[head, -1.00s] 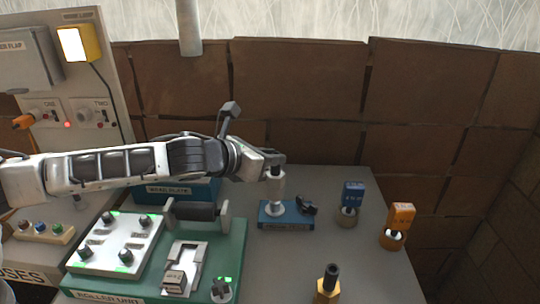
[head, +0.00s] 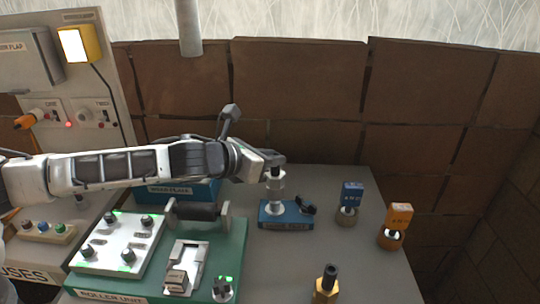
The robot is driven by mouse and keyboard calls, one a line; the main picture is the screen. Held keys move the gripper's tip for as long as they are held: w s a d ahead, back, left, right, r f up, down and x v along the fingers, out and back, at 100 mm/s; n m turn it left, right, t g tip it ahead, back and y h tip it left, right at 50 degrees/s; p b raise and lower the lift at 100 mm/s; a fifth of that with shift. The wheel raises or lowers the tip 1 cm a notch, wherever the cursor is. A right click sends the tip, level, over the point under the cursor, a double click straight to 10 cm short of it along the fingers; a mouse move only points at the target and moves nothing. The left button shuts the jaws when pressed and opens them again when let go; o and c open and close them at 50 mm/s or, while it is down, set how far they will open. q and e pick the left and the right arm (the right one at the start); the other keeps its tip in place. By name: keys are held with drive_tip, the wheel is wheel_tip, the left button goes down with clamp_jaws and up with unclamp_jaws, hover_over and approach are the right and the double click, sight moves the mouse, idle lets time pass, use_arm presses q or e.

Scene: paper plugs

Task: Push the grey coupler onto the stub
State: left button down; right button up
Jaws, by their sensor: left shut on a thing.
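The grey coupler (head: 275,188) is an upright pale grey cylinder below my left gripper (head: 275,161), which is shut on its dark upper end. The coupler stands over the round light base of the stub on a blue block (head: 297,219). The stub itself is hidden by the coupler, so I cannot tell how far down the coupler sits. A black lever-like part (head: 306,205) lies on the right of the blue block. My right gripper is not in view.
A green roller unit (head: 237,250) with a white control panel (head: 117,246) stands left. Blue (head: 352,194) and orange (head: 398,216) tagged plugs stand right. A yellow piece with a dark top (head: 327,285) stands in front. The grey table between them is clear.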

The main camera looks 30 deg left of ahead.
sight(272, 173)
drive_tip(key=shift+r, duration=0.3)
use_arm(q)
drive_tip(key=shift+f+b, duration=1)
drive_tip(key=shift+f, duration=1.1)
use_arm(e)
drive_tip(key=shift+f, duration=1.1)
use_arm(q)
drive_tip(key=c, duration=1.2)
unclamp_jaws()
drive_tip(key=shift+c, duration=0.2)
drive_tip(key=b+v, duration=0.5)
drive_tip(key=v, duration=1.1)
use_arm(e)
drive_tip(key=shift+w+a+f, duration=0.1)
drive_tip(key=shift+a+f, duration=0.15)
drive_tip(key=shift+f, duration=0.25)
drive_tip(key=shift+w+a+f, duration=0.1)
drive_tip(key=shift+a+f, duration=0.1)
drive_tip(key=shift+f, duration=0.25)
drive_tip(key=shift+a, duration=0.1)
